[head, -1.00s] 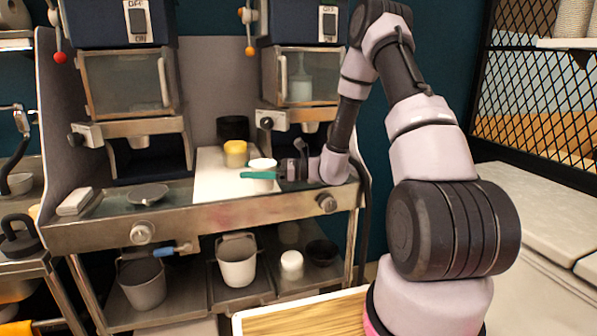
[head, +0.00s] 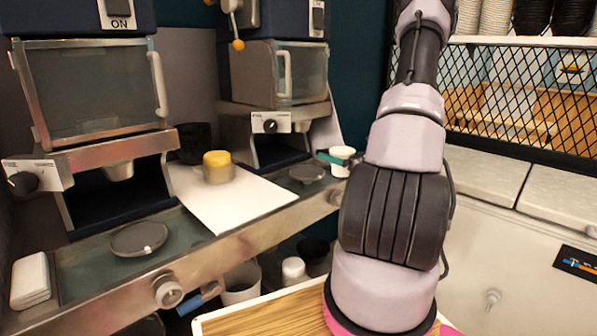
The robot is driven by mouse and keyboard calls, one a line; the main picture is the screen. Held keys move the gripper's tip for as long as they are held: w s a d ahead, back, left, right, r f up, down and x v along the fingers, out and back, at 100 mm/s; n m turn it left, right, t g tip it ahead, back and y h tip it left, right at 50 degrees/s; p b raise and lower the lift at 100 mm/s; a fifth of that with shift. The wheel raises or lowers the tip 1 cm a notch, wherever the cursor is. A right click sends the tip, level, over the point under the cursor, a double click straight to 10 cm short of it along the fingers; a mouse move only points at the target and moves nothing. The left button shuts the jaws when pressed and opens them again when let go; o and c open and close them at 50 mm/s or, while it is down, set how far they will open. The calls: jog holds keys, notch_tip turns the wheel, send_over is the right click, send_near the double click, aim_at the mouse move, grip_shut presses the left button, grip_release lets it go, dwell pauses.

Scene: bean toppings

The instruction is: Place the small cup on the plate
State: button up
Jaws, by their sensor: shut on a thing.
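The small white cup (head: 342,155) is right of centre, beside my arm. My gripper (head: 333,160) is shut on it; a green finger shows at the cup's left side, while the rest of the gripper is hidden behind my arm. The cup looks upright and held up near the right end of the counter. Two dark round plate-like discs lie on the machines' bases: one (head: 139,238) at the left and one (head: 306,173) at the right, just left of the cup. I cannot tell which is the plate.
A yellow-topped metal container (head: 217,167) stands on a white sheet (head: 235,203) between the two machines. A black container (head: 194,143) is behind it. A white block (head: 30,279) lies at far left. A wooden-topped board (head: 270,318) is in front of the counter.

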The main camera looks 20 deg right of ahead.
jog(key=x, duration=1.7)
jog(key=shift+w+d, duration=0.2)
jog(key=shift+w, duration=0.2)
jog(key=shift+f, duration=1.75)
jog(key=o, duration=1)
jog(key=shift+f, duration=0.15)
jog(key=v, duration=1.2)
jog(key=shift+a, duration=0.15)
